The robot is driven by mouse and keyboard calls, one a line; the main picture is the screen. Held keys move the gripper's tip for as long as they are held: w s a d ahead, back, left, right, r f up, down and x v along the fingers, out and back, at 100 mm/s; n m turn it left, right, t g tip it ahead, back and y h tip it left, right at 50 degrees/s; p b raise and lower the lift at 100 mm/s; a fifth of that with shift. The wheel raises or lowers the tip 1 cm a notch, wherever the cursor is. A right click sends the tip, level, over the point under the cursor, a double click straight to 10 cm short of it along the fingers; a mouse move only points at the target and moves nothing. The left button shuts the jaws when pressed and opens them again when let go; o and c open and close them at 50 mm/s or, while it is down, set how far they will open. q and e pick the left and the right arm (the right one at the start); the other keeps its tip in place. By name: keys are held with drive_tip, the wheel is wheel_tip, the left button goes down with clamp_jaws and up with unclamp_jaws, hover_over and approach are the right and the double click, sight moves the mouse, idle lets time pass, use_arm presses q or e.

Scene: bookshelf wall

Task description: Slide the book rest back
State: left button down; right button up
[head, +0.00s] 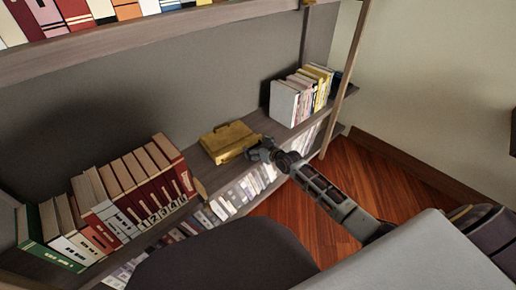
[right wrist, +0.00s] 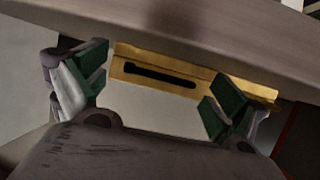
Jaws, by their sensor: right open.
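The book rest (head: 229,142) is a yellow-gold, box-like piece on the middle shelf, between two groups of books. In the right wrist view, the book rest (right wrist: 200,78) shows as a gold face with a long dark slot, partly covered by a finger at right. My right gripper (head: 258,150) is at its right front corner in the head view. In the right wrist view, my right gripper (right wrist: 158,88) is open, with one green-padded finger toward each end of the gold face. I cannot tell whether they touch. My left gripper is not in view.
Dark red and green books (head: 130,190) stand left on the shelf (head: 206,172). Pale and yellow books (head: 305,92) stand right. A bare stretch of shelf lies around the book rest, with the back panel (head: 190,90) behind. Another shelf (head: 150,32) overhangs above; books fill the one below.

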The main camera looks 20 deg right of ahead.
drive_tip(key=shift+s, duration=0.1)
drive_tip(key=v, duration=1.1)
drive_tip(key=shift+s+d, duration=0.15)
drive_tip(key=shift+s, duration=0.25)
idle(0.3)
drive_tip(key=shift+r, duration=0.15)
idle(0.4)
drive_tip(key=s+a+f+g, duration=0.4)
drive_tip(key=s+a, duration=0.4)
drive_tip(key=s, duration=0.4)
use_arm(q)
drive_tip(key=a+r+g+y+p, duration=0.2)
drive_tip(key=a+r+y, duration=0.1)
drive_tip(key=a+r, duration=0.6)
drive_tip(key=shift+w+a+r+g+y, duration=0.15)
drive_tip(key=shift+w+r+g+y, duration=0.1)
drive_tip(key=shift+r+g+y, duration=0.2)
use_arm(e)
drive_tip(key=s+a+g+h, duration=0.1)
drive_tip(key=s+g, duration=0.4)
drive_tip(key=s, duration=0.9)
drive_tip(key=shift+a+r+m+g+h, duration=0.3)
drive_tip(key=shift+r+h, duration=0.15)
drive_tip(key=shift+h, duration=0.45)
